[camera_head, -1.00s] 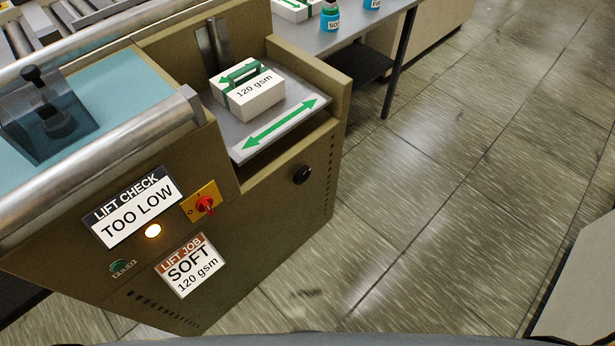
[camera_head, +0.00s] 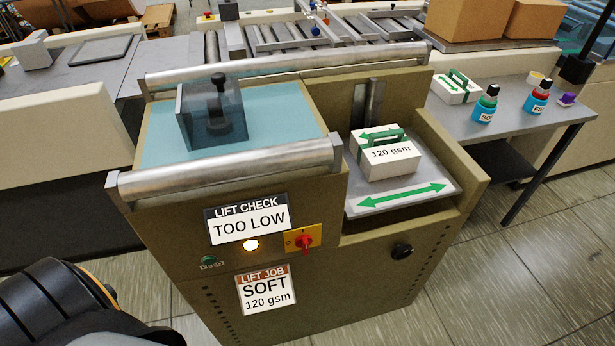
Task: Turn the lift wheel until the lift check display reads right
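The lift check display (camera_head: 248,226) on the front of the olive machine (camera_head: 330,285) reads "TOO LOW". An amber lamp (camera_head: 251,245) glows below it. A round black knob (camera_head: 402,251) sits on the machine's front at the right, below the lift plate; I cannot tell if it is the lift wheel. The grey lift plate (camera_head: 360,201), with a green double arrow, bears a white paper pack (camera_head: 388,165) marked "120 gsm". The lift job card (camera_head: 265,290) reads "SOFT 120 gsm". Part of my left arm shows at the lower left; neither gripper is in view.
A clear guard (camera_head: 210,112) covers a black fitting on top. A side table (camera_head: 520,125) holds another pack (camera_head: 455,90) and bottles (camera_head: 485,104). Floor (camera_head: 520,260) is clear at right.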

